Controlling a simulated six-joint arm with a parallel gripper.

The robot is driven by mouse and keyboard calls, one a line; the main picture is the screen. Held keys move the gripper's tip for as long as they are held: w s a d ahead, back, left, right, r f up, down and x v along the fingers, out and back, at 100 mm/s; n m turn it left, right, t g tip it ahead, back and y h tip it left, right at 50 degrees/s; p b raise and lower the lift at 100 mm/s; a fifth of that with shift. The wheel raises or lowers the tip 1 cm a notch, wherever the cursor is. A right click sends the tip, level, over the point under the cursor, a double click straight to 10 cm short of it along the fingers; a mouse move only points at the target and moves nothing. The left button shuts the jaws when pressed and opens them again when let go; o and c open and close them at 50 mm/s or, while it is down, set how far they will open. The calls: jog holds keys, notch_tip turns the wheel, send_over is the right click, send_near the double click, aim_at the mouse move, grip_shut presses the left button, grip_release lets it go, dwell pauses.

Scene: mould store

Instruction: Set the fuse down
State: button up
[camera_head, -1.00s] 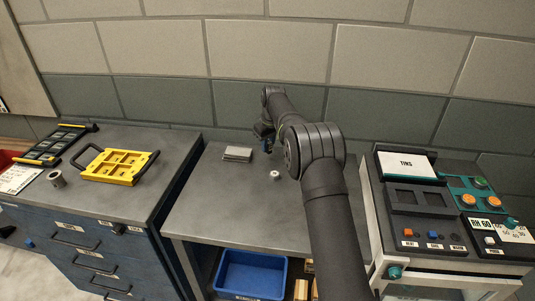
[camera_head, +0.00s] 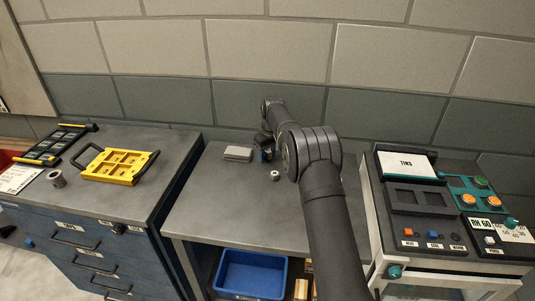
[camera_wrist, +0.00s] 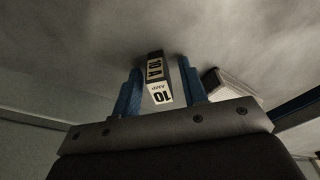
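The fuse (camera_wrist: 158,80) is a small block with a dark body and white faces marked "10 A" and "10 AMP" in the wrist view. It lies between the two blue fingers of my gripper (camera_wrist: 163,82). A pale gap shows between it and the right finger, and a narrower one at the left, so the fingers look apart around it. In the head view my gripper (camera_head: 265,154) is low at the back of the grey bench (camera_head: 225,200). The fuse cannot be made out there, and its contact with the bench is unclear.
A light grey flat block (camera_head: 238,153) lies close to the left of my gripper. A control unit (camera_head: 440,215) stands right; a cabinet with a yellow frame (camera_head: 118,166) stands left. The front of the bench is clear.

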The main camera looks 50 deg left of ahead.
aim_at(267, 150)
jog(key=shift+r, duration=0.1)
notch_tip(267, 150, up, 12)
jog(key=d, duration=0.1)
jog(key=shift+d, duration=0.35)
jog(key=f, duration=0.4)
jog(key=a+f, duration=0.1)
jog(key=f, duration=0.7)
jog(key=shift+a, duration=0.35)
notch_tip(267, 150, up, 2)
jog(key=shift+r, duration=1)
